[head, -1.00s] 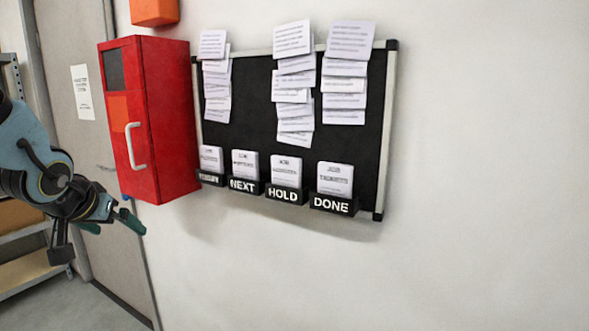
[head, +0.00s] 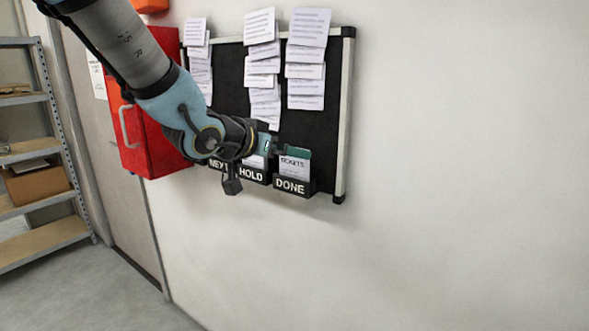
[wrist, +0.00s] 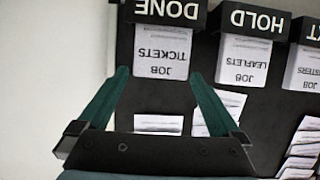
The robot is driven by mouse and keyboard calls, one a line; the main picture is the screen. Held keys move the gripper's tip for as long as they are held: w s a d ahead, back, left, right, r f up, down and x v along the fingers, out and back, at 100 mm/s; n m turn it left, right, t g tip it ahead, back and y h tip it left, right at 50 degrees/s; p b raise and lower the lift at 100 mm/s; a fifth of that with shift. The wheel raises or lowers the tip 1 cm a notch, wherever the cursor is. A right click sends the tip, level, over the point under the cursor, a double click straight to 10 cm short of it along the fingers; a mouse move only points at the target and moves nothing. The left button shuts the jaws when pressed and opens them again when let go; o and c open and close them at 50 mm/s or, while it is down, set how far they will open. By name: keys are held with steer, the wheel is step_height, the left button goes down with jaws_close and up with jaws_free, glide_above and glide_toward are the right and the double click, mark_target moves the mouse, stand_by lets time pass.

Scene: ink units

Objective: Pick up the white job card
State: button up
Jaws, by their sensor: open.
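A white job card (head: 294,168) reading "TICKETS" stands upright in the black DONE holder (head: 291,187) on the wall board. In the wrist view, which is upside down, this card (wrist: 162,45) reads "JOB TICKETS", and its lower end is inside the DONE holder (wrist: 170,12). My gripper (head: 284,150) is in front of the board at this card. In the wrist view my gripper (wrist: 158,72) is open, with one teal finger on each side of the card. I cannot tell how far the fingertips are from the wall in depth.
The HOLD holder (head: 252,174) holds a similar "JOB LEAFLETS" card (wrist: 243,60) close beside. Paper slips (head: 306,60) hang on the black board (head: 325,120) above. A red cabinet (head: 160,140) is left, partly behind my arm. The wall on the right is bare.

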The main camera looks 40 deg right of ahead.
mark_target(294, 169)
steer(key=shift+p+x, duration=0.55)
steer(key=shift+x, duration=1.65)
steer(key=shift+c, duration=0.4)
steer(key=c, duration=0.9)
